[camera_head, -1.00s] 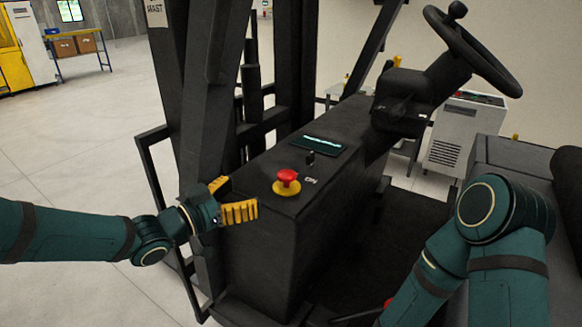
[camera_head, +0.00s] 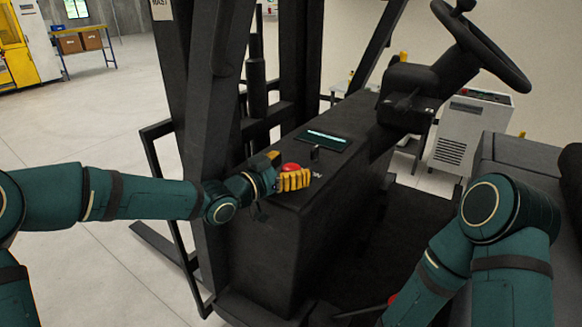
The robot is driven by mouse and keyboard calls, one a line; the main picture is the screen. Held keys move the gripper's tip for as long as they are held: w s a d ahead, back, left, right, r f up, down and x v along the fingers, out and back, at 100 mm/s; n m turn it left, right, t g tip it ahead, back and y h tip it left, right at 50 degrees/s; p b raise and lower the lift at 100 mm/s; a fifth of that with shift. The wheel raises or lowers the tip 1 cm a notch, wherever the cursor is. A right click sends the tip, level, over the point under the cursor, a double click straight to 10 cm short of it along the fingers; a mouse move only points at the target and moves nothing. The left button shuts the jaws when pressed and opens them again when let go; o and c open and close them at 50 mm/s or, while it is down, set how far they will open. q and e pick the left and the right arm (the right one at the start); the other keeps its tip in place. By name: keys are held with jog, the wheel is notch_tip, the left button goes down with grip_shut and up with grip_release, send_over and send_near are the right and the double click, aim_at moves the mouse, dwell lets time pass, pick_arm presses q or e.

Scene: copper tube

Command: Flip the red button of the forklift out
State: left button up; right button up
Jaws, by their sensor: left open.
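The red button (camera_head: 291,167) is a round red knob on top of the black console of the forklift (camera_head: 262,245). My left gripper (camera_head: 290,174) has yellow fingers and is open at the button, with one finger on the near side and the other behind and to the left. The red top shows between the fingers. The button's yellow base is mostly hidden by the near finger, and I cannot tell whether the fingers touch the button. My right arm comes in at the lower right, but its gripper does not show.
A dark display panel (camera_head: 322,139) and a small key switch (camera_head: 314,153) sit just behind the button. The steering wheel (camera_head: 485,45) is at the upper right, the seat (camera_head: 510,155) at the right. The black mast (camera_head: 215,90) stands close behind my left arm.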

pick_arm(q)
jog(key=c, duration=1.3)
jog(key=shift+r+p, duration=0.5)
jog(key=shift+r, duration=0.4)
jog(key=o, duration=1.3)
jog(key=shift+f, duration=0.1)
jog(key=shift+a, duration=0.1)
